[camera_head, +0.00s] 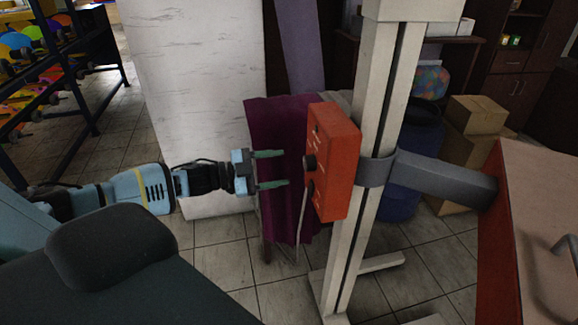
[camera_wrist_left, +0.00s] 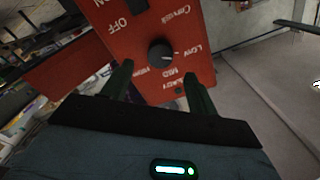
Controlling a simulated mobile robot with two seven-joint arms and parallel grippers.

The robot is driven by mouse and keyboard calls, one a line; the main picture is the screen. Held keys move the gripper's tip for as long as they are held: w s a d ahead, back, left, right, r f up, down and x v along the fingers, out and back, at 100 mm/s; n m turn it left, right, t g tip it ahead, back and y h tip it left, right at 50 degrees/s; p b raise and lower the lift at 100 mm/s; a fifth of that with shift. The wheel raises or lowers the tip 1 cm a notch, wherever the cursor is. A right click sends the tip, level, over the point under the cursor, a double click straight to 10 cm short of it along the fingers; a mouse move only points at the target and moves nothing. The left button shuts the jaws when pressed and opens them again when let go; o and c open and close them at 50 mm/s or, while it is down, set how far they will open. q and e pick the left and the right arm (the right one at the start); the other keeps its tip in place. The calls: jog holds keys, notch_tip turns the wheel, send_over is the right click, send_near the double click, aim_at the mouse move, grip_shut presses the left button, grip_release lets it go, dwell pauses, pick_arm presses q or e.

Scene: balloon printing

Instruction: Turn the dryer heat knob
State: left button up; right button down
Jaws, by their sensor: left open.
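The heat knob (camera_wrist_left: 161,53) is a round black knob on the face of a red control box, with LOW and MID printed beside it. My right gripper is not seen.
The pale post (camera_head: 374,90) carries the box and a grey side arm (camera_head: 440,178). A purple cloth (camera_head: 268,130) hangs behind the fingers. A white pillar (camera_head: 190,90) stands behind my arm. A red-sided table (camera_head: 540,190) is at right. Tiled floor is open in front.

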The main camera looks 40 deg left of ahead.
pick_arm(q)
jog(key=shift+v, duration=0.8)
jog(key=s+d+f+n+y, duration=0.2)
jog(key=s+d+f+n, duration=0.2)
jog(key=s+d+f, duration=0.45)
jog(key=s+d+f+n+y, duration=0.3)
jog(key=d+f, duration=0.3)
jog(key=f, duration=0.5)
jog(key=s+d+f+n+g+y, duration=0.2)
jog(key=s+f, duration=0.3)
jog(key=s, duration=0.5)
jog(key=s+d+f+n+g+y, duration=0.2)
jog(key=s+d+f+n+g, duration=0.1)
jog(key=s, duration=0.7)
notch_tip(320, 180, down, 2)
jog(key=shift+s+d+f+n+y, duration=0.25)
jog(key=shift+d+n+y, duration=0.1)
jog(key=shift+n, duration=0.45)
